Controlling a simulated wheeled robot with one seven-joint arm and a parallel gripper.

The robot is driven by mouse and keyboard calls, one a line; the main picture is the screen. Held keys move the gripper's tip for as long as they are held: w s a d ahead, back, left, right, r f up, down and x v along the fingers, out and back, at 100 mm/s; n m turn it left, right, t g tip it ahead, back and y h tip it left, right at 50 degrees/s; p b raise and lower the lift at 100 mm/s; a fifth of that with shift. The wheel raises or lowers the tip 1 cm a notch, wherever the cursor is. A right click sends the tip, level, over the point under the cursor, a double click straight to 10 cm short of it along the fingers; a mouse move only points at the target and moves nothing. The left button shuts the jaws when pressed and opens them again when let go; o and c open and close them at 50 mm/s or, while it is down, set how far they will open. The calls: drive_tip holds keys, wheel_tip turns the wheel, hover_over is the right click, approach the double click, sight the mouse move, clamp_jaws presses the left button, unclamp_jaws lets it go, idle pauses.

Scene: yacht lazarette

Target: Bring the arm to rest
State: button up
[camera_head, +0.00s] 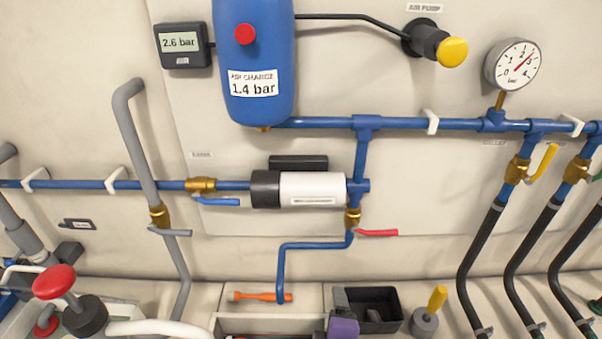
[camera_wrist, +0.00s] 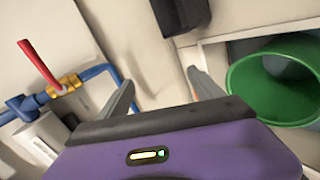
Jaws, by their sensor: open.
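My gripper (camera_wrist: 161,78) shows in the wrist view with its two grey fingers spread apart and nothing between them. Its purple body fills the bottom of that view. In the head view a purple part of my gripper (camera_head: 343,328) shows at the bottom edge, just left of an open black bin (camera_head: 405,325). The rest of my arm is out of the head view.
Blue pipes (camera_head: 410,124) with valves, a blue tank (camera_head: 258,60) and a white pump (camera_head: 312,189) line the wall. In the wrist view, a red-handled valve (camera_wrist: 40,64) is left and a green bucket (camera_wrist: 275,90) right.

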drive_tip(key=s+d+r+m+t, duration=0.1)
drive_tip(key=s+d+m, duration=0.3)
drive_tip(key=s, duration=0.7)
drive_tip(key=s+d+r+m+t, duration=0.1)
drive_tip(key=s+d+r+m, duration=0.2)
drive_tip(key=s+m, duration=0.3)
drive_tip(key=s+d+r+m+t, duration=0.1)
drive_tip(key=s+d+r+m, duration=0.2)
drive_tip(key=s, duration=1.3)
drive_tip(key=d+m, duration=0.3)
drive_tip(key=shift+y, duration=0.3)
drive_tip(key=shift+s, duration=0.1)
